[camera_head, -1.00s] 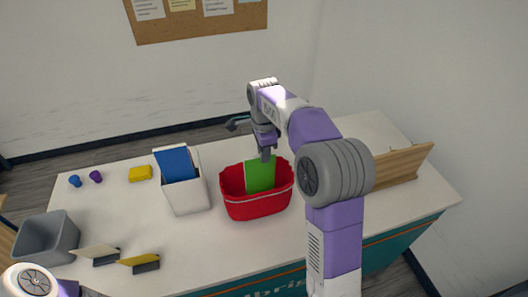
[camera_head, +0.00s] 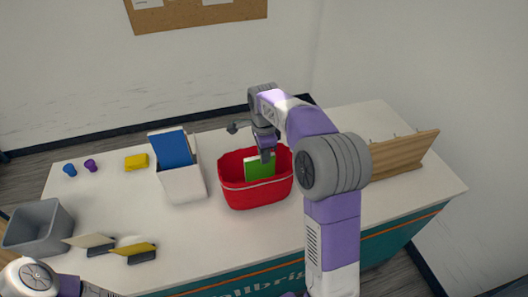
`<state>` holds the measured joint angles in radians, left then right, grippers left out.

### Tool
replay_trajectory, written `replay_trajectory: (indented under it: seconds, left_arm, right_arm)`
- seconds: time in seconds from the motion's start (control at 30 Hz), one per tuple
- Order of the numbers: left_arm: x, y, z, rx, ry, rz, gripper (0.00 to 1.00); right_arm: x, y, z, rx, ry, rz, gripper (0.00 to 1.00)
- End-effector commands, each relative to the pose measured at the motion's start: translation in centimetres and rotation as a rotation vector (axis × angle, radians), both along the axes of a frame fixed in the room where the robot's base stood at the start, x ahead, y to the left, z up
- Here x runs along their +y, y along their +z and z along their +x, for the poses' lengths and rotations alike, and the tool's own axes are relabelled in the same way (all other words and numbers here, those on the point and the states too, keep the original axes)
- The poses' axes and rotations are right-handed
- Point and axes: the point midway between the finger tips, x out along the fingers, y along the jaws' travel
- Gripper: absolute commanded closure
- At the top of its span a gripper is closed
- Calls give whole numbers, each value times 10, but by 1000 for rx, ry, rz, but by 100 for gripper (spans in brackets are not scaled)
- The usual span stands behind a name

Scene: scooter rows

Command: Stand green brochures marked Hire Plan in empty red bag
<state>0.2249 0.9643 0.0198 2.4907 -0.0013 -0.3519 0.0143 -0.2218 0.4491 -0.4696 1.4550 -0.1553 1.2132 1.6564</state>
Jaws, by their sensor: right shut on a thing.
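A green brochure (camera_head: 259,168) stands upright inside the red bag (camera_head: 255,194), its lower part hidden by the bag's front wall. My right gripper (camera_head: 266,156) is shut on the green brochure at its top edge, just above the bag's opening. No writing on the brochure can be read from here. A white holder (camera_head: 184,185) stands left of the bag with a blue brochure (camera_head: 172,149) in it. Only part of my left arm shows at the bottom left; its gripper is not in view.
A grey bin (camera_head: 38,229) stands at the counter's left end, near two small card stands, one cream (camera_head: 90,241) and one yellow (camera_head: 133,249). A yellow block (camera_head: 136,162) and two purple and blue pieces lie behind. A wooden rack (camera_head: 402,158) stands at right.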

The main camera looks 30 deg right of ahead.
Motion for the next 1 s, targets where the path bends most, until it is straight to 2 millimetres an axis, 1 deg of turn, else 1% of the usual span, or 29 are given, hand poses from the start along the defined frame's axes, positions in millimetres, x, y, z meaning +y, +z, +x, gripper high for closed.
replay_trajectory:
  seconds: [0.1, 0.43, 0.47, 0.6, 0.63, 0.9, 1.0]
  left_arm:
    - [0, -2, 0, 0, 0, 0, 57]
    - [0, -2, 0, 0, 0, 0, 57]
    - [0, -2, 0, 0, 0, 0, 57]
    - [0, -2, 0, 0, 0, 0, 57]
    - [0, -2, 0, 0, 0, 0, 57]
    - [0, -2, 0, 0, 0, 0, 57]
    - [0, -1, 0, 0, 0, 0, 57]
  right_arm:
    - [0, -4, 0, 0, 0, 0, 100]
    - [0, -4, 0, 0, 0, 0, 100]
    - [0, -4, 0, 0, 0, 0, 81]
    - [0, -4, 0, 0, 0, 0, 60]
    - [0, -4, 0, 0, 0, 0, 56]
    - [0, -4, 0, 0, 0, 0, 56]
    - [0, 4, 1, -3, 0, -1, 56]
